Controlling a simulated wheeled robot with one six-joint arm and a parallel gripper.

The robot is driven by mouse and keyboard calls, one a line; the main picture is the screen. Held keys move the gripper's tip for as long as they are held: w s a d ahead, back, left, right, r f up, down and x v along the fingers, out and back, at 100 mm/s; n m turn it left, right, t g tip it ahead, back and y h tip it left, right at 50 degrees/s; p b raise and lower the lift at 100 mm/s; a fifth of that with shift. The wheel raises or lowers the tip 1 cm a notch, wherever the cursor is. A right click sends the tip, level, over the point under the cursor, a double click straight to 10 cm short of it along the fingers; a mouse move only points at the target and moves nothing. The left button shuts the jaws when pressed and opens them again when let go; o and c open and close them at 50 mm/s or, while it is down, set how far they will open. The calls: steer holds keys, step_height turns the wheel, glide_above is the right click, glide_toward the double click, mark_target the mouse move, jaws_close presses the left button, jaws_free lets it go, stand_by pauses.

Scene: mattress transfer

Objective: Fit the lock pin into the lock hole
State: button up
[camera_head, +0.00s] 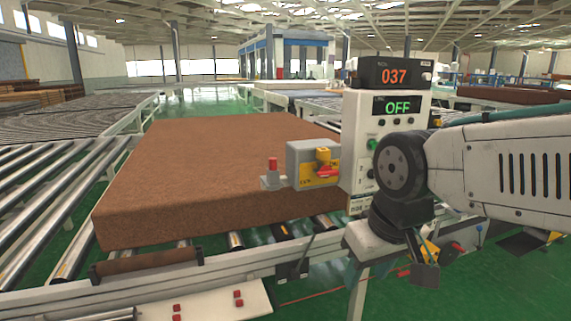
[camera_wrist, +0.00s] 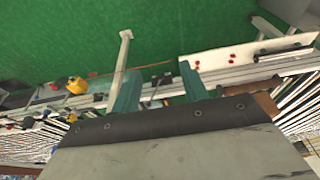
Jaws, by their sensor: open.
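A red-topped pin (camera_head: 272,164), which looks like the lock pin, stands upright on a small grey bracket left of a grey switch box (camera_head: 303,158). The box's yellow panel carries a yellow and red rotary switch (camera_head: 324,164). I cannot make out the lock hole. My gripper (camera_wrist: 160,85) shows in the wrist view as two green fingers set wide apart, with nothing held between them. It is apart from the pin, over the conveyor's front edge. In the head view my arm comes in from the right, and the fingers are hard to make out.
A white control post (camera_head: 353,140) with displays "037" and "OFF" stands right behind the switch box, close to my arm. A large brown mattress (camera_head: 190,165) lies on the roller conveyor. A white plate with red buttons (camera_head: 210,302) is at the front. Green floor lies before the conveyor.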

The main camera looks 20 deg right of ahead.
steer(key=w+a+t, duration=0.2)
steer(key=w+t, duration=0.5)
steer(key=w, duration=1.5)
steer(key=t, duration=0.8)
glide_toward(274, 167)
steer(key=w, duration=1.1)
steer(key=shift+w, duration=0.1)
jaws_close()
